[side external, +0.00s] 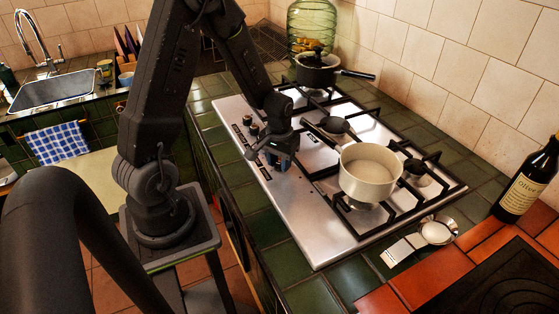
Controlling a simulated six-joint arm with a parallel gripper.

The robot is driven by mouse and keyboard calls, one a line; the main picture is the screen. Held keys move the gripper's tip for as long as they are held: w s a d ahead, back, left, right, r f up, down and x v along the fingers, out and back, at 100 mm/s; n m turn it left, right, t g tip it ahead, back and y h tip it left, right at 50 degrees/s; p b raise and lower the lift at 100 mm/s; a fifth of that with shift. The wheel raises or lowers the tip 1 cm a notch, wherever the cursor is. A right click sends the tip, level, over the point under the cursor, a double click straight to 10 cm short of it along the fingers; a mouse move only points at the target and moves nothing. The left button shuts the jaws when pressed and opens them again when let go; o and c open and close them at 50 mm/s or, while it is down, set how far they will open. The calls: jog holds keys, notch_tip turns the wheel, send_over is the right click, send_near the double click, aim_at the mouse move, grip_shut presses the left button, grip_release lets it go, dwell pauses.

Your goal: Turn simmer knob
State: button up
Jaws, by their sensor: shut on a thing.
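The steel gas hob (318,222) lies in the green tiled counter, with its control knobs in a row along the left side. Two dark knobs (250,125) show behind my gripper. My gripper (281,166) points down at the front part of the knob row and is shut on a knob, which its fingers mostly hide. I cannot read the knob's angle or markings. A cream saucepan (369,173) with pale contents stands on the front burner, right of my gripper, its dark handle pointing up and left towards my gripper.
A dark pot (317,70) stands on the back burner. Black pan supports (415,203) rise from the hob. A metal ladle or scoop (437,232) and a white card (398,250) lie at the right front. A dark bottle (524,185) stands far right. A green glass jar (311,27) stands behind.

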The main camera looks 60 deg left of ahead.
aim_at(279, 161)
jog(key=o, duration=0.9)
notch_tip(279, 161, up, 14)
jog(key=shift+f, duration=0.1)
dwell(0.6)
jog(key=s+d+r+m+t, duration=0.2)
jog(key=s+d+r, duration=0.1)
jog(key=d, duration=0.2)
jog(key=s+d+r+m+t, duration=0.1)
jog(key=s+d+r+m, duration=0.1)
jog(key=s+d+r, duration=0.2)
jog(key=s+d+r+m+t, duration=0.2)
jog(key=s+d+r, duration=0.2)
jog(key=d, duration=0.2)
jog(key=shift+s+d+t, duration=0.25)
jog(key=shift+d+t, duration=0.05)
